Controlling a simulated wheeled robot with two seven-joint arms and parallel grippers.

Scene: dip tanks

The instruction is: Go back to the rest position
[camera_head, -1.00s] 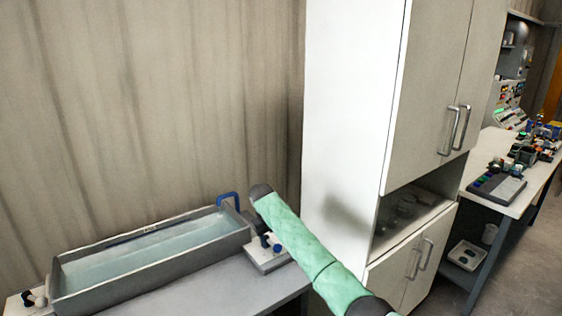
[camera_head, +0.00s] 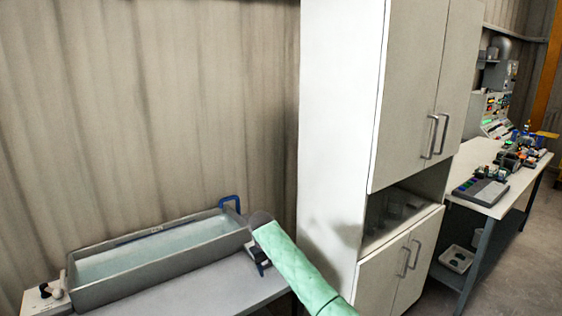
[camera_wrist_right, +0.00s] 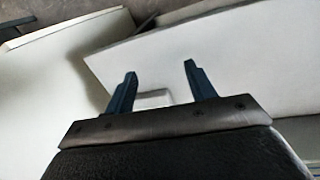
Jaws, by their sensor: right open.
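My right arm, in a green quilted sleeve, comes in from the bottom of the head view and ends in a dark joint beside the tank. My right gripper (camera_wrist_right: 160,69) shows in the right wrist view with two dark blue fingers apart and nothing between them. My left gripper is in neither view. A long grey tank (camera_head: 160,254) of pale liquid stands on the bench at lower left, with a blue handle (camera_head: 230,202) at its far right end.
A tall white cabinet (camera_head: 338,130) stands right of the arm, with an open shelf (camera_head: 392,218) of glassware. A workbench (camera_head: 478,168) with devices is farther right. The grey bench top (camera_head: 205,289) is bare in front of the tank.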

